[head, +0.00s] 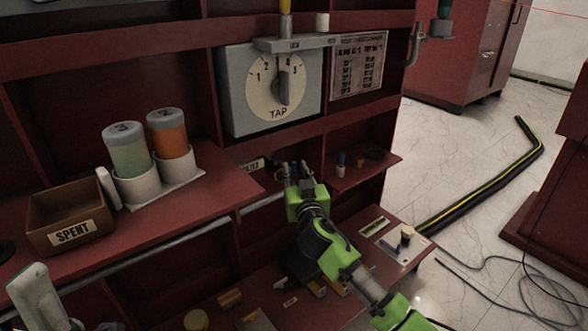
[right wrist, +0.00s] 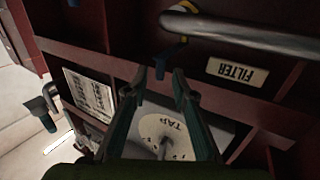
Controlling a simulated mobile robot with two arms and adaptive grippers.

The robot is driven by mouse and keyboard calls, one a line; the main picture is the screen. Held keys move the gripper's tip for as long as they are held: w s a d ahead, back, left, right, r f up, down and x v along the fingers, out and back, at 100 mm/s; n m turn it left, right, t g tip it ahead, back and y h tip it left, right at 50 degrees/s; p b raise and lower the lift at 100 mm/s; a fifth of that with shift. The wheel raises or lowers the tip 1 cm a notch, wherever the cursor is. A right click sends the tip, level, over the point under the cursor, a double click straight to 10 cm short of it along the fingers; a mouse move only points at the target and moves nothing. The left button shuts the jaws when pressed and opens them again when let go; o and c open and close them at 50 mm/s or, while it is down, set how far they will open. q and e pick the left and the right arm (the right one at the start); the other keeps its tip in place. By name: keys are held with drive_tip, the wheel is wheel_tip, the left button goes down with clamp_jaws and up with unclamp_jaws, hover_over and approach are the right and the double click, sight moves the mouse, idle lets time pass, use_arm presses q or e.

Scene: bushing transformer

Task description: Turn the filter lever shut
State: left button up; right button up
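My right gripper (head: 293,170) is in front of the compartment under the tap box. In the right wrist view its two fingers (right wrist: 159,78) stand apart with nothing between them. The FILTER label (head: 250,165) is just left of the gripper in the head view; it shows upside down in the right wrist view (right wrist: 237,71). A small yellow and blue part (right wrist: 181,40) is by a grey pipe end near this label, beyond the fingertips and apart from them. I cannot tell whether it is the filter lever.
The tap box (head: 270,88) with its dial is above the gripper. A SPENT box (head: 70,215) and two capped canisters (head: 128,150) (head: 170,135) stand on the left shelf. A grey pipe (head: 170,245) runs along the shelf edge. A lower shelf holds small parts.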

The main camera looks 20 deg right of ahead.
sight(295, 166)
drive_tip(key=shift+w+d+b, duration=0.2)
drive_tip(key=shift+w+b, duration=0.1)
drive_tip(key=shift+w, duration=1.2)
clamp_jaws()
drive_tip(key=shift+d, duration=0.1)
